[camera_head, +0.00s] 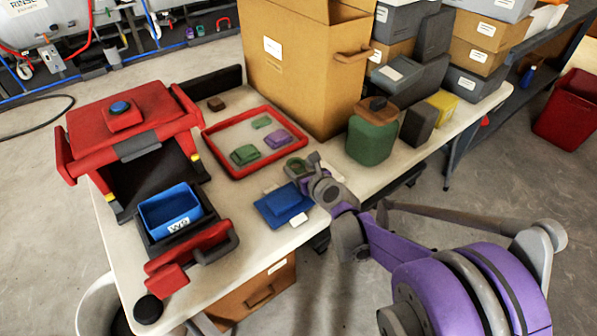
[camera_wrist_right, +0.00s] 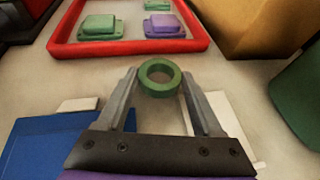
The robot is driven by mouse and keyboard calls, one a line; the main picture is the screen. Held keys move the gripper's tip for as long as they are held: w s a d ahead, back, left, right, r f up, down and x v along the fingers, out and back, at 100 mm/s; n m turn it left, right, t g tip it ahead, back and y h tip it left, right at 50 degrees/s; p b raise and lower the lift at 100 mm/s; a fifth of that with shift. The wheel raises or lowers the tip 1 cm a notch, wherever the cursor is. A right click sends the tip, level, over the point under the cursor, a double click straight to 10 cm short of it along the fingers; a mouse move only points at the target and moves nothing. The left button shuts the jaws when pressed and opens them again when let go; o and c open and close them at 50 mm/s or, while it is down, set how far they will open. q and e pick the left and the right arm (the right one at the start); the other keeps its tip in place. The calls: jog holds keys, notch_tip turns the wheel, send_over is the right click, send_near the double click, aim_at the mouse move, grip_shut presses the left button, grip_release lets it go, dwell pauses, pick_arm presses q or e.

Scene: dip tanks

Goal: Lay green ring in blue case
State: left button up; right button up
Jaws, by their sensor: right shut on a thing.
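My right gripper (camera_head: 306,168) is over the table; its fingertips also show in the wrist view (camera_wrist_right: 159,82). It is shut on a green ring (camera_wrist_right: 145,83), which sits between the fingertips with its hole facing the camera. The ring also shows in the head view (camera_head: 290,168). A flat blue piece (camera_head: 272,209) lies on the table just below the gripper, with a smaller raised blue part on it; its edge shows in the wrist view (camera_wrist_right: 35,142). A deeper open blue bin (camera_head: 170,211) with a white label stands at the left. I cannot tell which is the case. My left gripper is out of view.
A red-rimmed tray (camera_head: 238,176) holds green and purple pieces beyond the gripper. A red and black machine (camera_head: 130,125) stands at the left. A tall cardboard box (camera_head: 300,75) and a green jar (camera_head: 371,138) stand behind. White pieces (camera_head: 298,220) lie by the blue piece.

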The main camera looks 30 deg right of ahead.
jog(key=shift+f, duration=0.4)
jog(key=shift+f, duration=0.25)
jog(key=o, duration=1.4)
jog(key=shift+r, duration=0.15)
